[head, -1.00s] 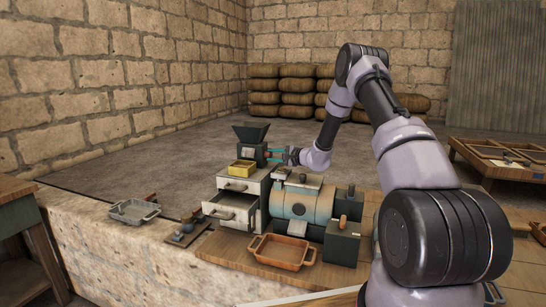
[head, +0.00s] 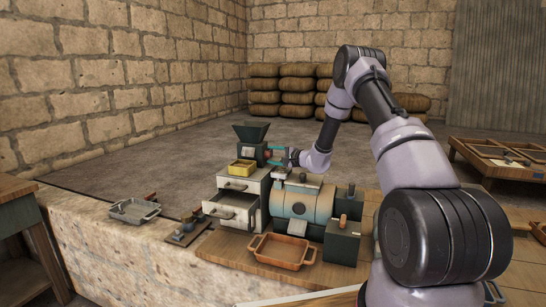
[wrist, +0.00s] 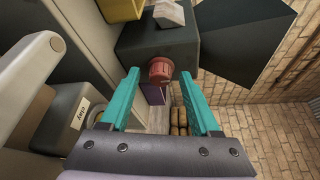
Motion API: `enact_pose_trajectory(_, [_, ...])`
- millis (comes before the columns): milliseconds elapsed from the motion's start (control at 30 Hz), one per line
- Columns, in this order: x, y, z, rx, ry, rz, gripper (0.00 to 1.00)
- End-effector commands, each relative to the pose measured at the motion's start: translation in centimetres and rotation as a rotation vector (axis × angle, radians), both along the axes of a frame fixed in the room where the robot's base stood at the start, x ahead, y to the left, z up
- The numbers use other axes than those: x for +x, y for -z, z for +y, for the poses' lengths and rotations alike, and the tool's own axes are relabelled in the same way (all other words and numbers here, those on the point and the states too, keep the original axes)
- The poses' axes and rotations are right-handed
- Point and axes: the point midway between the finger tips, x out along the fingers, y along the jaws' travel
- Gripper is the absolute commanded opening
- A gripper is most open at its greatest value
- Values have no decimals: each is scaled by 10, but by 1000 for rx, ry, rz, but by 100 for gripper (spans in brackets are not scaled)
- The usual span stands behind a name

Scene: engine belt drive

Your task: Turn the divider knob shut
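A red-brown round knob (wrist: 160,70) sits on the side of a dark box (wrist: 160,42) in the wrist view; I take it for the divider knob. My gripper (wrist: 161,76) is open, its two teal fingers on either side of the knob with a gap showing at each side. How far the fingertips reach along the knob is hard to tell. In the head view, my gripper (head: 279,155) is at the right side of the dark hopper unit (head: 251,146), where the knob is too small to make out clearly.
A white cabinet (head: 239,183) with an open drawer (head: 232,211) stands below the hopper, a yellow tray (head: 241,167) on top. A blue-grey drum (head: 305,201) and an orange tray (head: 281,251) are at the front.

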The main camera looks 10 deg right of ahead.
Motion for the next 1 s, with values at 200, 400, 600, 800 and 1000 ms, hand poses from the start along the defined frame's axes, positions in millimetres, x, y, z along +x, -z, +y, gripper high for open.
enact_pose_trajectory(200, [0,0,-1,0,1,0,63])
enact_pose_trajectory(400, [-17,-3,-15,0,3,2,63])
enact_pose_trajectory(600, [-49,-9,-40,1,3,2,63])
enact_pose_trajectory(800, [-74,-12,-60,0,2,0,63])
enact_pose_trajectory(1000, [-84,-14,-66,0,0,0,63])
